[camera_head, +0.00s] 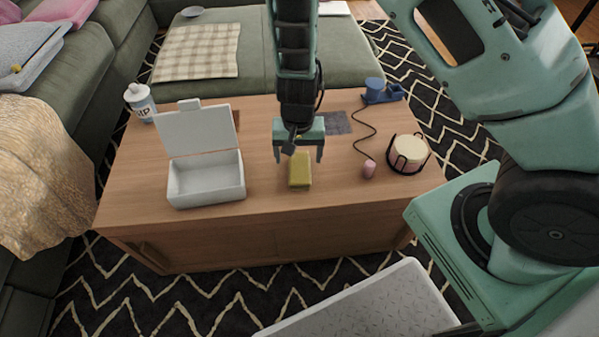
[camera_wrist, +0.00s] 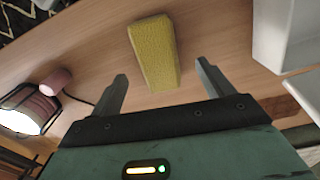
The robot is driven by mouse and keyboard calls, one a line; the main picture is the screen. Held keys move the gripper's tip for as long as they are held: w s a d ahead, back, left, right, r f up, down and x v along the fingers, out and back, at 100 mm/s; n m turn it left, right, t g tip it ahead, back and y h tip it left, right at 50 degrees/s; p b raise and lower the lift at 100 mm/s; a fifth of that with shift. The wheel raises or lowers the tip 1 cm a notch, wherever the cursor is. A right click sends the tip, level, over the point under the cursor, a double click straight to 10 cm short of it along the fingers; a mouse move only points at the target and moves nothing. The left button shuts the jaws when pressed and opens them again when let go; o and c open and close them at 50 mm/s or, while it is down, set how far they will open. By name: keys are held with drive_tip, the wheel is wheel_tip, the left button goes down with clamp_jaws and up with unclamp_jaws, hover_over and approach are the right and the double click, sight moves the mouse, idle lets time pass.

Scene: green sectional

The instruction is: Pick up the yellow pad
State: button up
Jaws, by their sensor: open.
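The yellow pad (camera_head: 300,171) is a small block lying on the wooden table (camera_head: 262,205), near its front edge. It also shows in the wrist view (camera_wrist: 154,52), just beyond my fingertips and roughly between their lines. My gripper (camera_head: 299,156) is open and empty above the table, pointing down at the back end of the pad. In the wrist view my gripper's two fingers (camera_wrist: 162,76) are spread wider than the pad. I see no contact between the fingers and the pad.
An open white box (camera_head: 207,188) stands left of the pad, with a white bottle (camera_head: 140,102) behind it. Table around the pad is clear.

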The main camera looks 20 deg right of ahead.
sight(299, 166)
wheel_tip(299, 166, down, 5)
drive_tip(key=b, duration=0.2)
drive_tip(key=shift+s+d+b, duration=0.1)
drive_tip(key=shift+b, duration=0.3)
drive_tip(key=c, duration=1.1)
drive_tip(key=shift+o, duration=0.2)
wheel_tip(299, 166, up, 10)
drive_tip(key=p, duration=0.5)
drive_tip(key=shift+o, duration=0.5)
